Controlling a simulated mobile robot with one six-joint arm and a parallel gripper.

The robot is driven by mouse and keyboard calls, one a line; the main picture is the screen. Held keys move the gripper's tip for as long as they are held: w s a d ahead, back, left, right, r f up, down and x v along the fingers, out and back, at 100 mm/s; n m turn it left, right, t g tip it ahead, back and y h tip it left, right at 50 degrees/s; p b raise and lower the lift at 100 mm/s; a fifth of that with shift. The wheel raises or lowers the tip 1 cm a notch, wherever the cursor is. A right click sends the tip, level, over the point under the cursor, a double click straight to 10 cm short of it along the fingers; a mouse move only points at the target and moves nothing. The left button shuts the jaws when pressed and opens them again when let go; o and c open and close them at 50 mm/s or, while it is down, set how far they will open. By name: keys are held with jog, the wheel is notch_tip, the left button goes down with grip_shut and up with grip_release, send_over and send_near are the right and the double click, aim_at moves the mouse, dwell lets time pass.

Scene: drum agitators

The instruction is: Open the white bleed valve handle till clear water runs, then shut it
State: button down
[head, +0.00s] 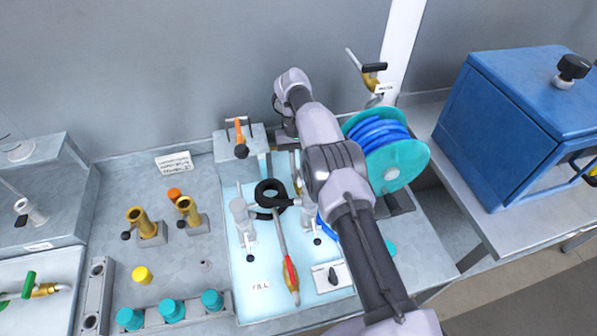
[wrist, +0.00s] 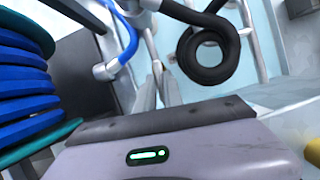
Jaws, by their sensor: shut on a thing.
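In the wrist view my gripper (wrist: 157,92) points away from the camera, its two pale fingers close together. It is shut on a thin pale piece between the fingertips, which looks like the white bleed valve handle (wrist: 156,66); its outline is small and partly covered. In the head view my own arm hides the gripper and the handle. A grey-white fitting with a blue hose (wrist: 126,52) stands just beyond the fingers to the left. I cannot make out any running water or its colour.
A black hose coil (wrist: 207,52) lies close on the right of the fingers. A teal reel with blue hose (head: 388,140) stands right of my arm, with a blue cabinet (head: 520,120) beyond.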

jog(key=shift+n, duration=0.3)
jog(key=c, duration=1.5)
grip_release()
jog(key=shift+o, duration=0.2)
